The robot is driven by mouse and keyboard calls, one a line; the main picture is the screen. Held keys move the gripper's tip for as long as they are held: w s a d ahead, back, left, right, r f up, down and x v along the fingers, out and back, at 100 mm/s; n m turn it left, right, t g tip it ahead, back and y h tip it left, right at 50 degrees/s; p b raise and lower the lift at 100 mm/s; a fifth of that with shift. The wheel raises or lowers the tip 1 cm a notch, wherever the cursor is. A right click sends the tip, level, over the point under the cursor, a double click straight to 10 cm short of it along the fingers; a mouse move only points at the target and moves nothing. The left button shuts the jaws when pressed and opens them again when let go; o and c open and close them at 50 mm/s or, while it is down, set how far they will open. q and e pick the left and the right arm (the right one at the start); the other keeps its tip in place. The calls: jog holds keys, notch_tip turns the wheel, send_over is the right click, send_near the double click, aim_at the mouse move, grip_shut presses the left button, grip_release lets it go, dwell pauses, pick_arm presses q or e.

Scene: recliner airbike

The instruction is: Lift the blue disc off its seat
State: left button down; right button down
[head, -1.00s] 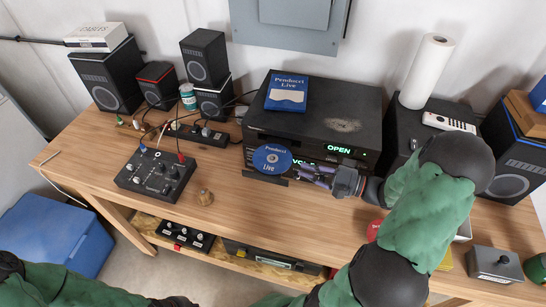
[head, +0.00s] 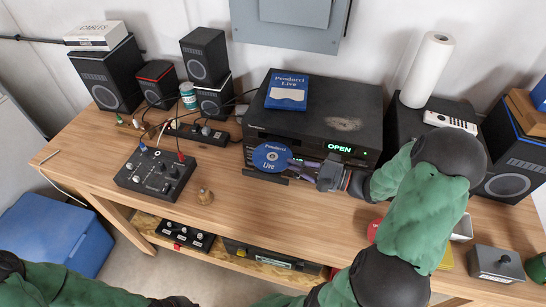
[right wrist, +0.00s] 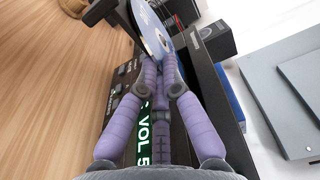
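The blue disc (head: 268,158), with white lettering and a centre hole, is at the front of the black player (head: 315,115). It leans on a dark seat (head: 262,178) that sticks out below it; I cannot tell whether they touch. My right gripper (head: 291,166) reaches in from the right, its fingertips at the disc's right edge. In the right wrist view the purple fingertips (right wrist: 160,58) close together around the rim of the disc (right wrist: 150,28). My left gripper is not clearly in view; only part of the left arm shows at bottom left.
A blue case (head: 287,92) lies on the player, whose display reads OPEN. Speakers stand left and right. Bare wood (head: 270,215) lies in front of the player.

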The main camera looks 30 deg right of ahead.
jog(key=shift+r+p, duration=0.4)
jog(key=shift+r, duration=0.4)
dwell(0.6)
jog(key=shift+r+p, duration=0.75)
jog(key=shift+r, duration=0.7)
